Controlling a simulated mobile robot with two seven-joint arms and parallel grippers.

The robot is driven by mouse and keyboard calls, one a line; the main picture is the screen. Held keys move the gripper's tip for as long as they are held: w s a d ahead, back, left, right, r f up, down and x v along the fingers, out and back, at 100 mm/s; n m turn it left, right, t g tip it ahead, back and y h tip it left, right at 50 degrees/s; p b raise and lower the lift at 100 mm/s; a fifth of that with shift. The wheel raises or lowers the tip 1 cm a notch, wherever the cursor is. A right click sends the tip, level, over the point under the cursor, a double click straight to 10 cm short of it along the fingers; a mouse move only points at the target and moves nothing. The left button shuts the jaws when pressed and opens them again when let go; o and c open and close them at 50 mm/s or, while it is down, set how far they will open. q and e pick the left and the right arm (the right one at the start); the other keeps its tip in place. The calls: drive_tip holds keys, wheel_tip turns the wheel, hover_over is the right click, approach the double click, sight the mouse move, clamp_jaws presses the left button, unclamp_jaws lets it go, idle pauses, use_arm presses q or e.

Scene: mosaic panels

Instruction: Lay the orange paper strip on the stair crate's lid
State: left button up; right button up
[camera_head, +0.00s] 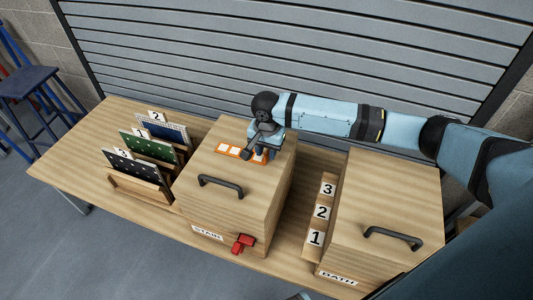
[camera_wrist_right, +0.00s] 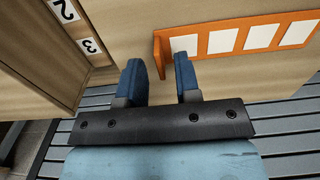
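The orange paper strip (camera_head: 236,152) with white squares lies on the lid of the stair crate (camera_head: 222,172), behind its dark handle, towards the back edge. My right gripper (camera_head: 258,150) is over the right end of the strip and hides part of it in the head view. The strip (camera_wrist_right: 240,38) runs off to the right from just beyond the fingertips, on the wooden surface.
The bath crate (camera_head: 388,205) stands at the right, with a numbered stepped block (camera_head: 321,212) between the crates. Mosaic panels (camera_head: 150,145) stand in holders at the left. A red clamp-like part (camera_head: 243,243) is on the stair crate's front. The table's left end is bare.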

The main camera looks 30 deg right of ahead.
wheel_tip(320, 180, up, 10)
drive_tip(key=p, duration=0.1)
drive_tip(key=shift+r, duration=0.1)
idle(0.5)
